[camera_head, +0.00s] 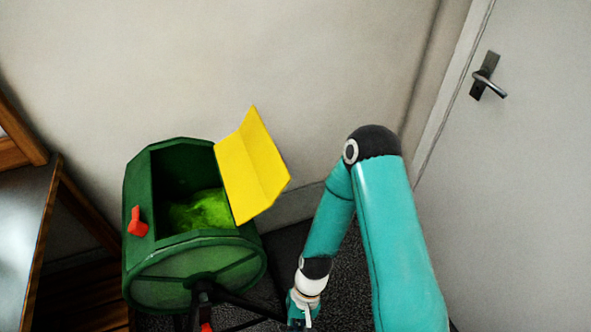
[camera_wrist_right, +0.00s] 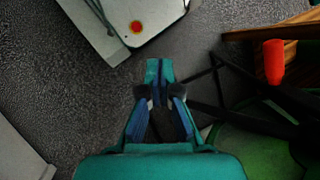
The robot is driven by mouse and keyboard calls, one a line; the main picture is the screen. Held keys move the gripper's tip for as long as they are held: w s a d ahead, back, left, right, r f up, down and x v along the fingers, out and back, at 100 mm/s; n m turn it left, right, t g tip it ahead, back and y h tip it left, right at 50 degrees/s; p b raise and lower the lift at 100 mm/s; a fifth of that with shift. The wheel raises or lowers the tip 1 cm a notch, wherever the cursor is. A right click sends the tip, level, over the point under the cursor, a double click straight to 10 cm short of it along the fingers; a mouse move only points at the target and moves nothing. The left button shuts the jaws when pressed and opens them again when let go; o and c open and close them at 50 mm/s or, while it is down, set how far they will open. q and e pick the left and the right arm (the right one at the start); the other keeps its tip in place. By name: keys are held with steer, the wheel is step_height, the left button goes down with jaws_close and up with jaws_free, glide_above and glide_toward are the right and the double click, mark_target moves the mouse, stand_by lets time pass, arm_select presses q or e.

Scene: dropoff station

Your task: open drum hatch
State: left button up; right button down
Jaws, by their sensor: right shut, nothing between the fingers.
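The green drum (camera_head: 195,270) stands at the left of the head view, on a dark stand. Its yellow hatch (camera_head: 250,165) is swung open to the right, and the opening shows bright green material (camera_head: 205,210) inside. A red latch (camera_head: 137,222) sticks up at the left of the opening. My right gripper (camera_head: 301,322) hangs low to the right of the drum, apart from it, partly cut by the lower edge. In the right wrist view my right gripper (camera_wrist_right: 160,72) is shut and empty, with part of the drum (camera_wrist_right: 245,150) at the lower right. My left gripper is not in view.
A dark-topped wooden table (camera_head: 25,215) stands left of the drum. A grey door (camera_head: 530,190) with a dark handle (camera_head: 487,78) is on the right. A red grip (camera_wrist_right: 274,62) shows at the right of the wrist view. Dark speckled floor (camera_wrist_right: 60,110) lies open below.

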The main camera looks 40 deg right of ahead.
steer(key=w+d+r+m+t+y+b, duration=0.25)
steer(key=w+m+t+y+b, duration=0.2)
steer(key=w, duration=0.25)
steer(key=w+d+r+m+t+y+b, duration=0.1)
steer(key=w+d+m+t+y+b, duration=0.2)
steer(key=w+m+t+y+b, duration=0.25)
steer(key=w+d+r+m+t+h+b, duration=0.1)
steer(key=w+d+r+t+h, duration=0.15)
steer(key=d+r+t, duration=0.35)
steer(key=w+d+r+m+t+h+b, duration=0.1)
steer(key=w+d+r+t, duration=0.15)
steer(key=d, duration=0.55)
steer(key=w+d+r+m+t+h+b, duration=0.1)
steer(key=w+d+r+t+h, duration=0.1)
steer(key=w+d+r+t, duration=0.4)
arm_select(q)
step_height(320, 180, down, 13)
steer(key=p, duration=0.1)
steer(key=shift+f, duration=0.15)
arm_select(e)
steer(key=w+a+r, duration=0.5)
steer(key=w, duration=0.1)
steer(key=shift+w+a+g, duration=0.25)
steer(key=shift+a+g, duration=0.1)
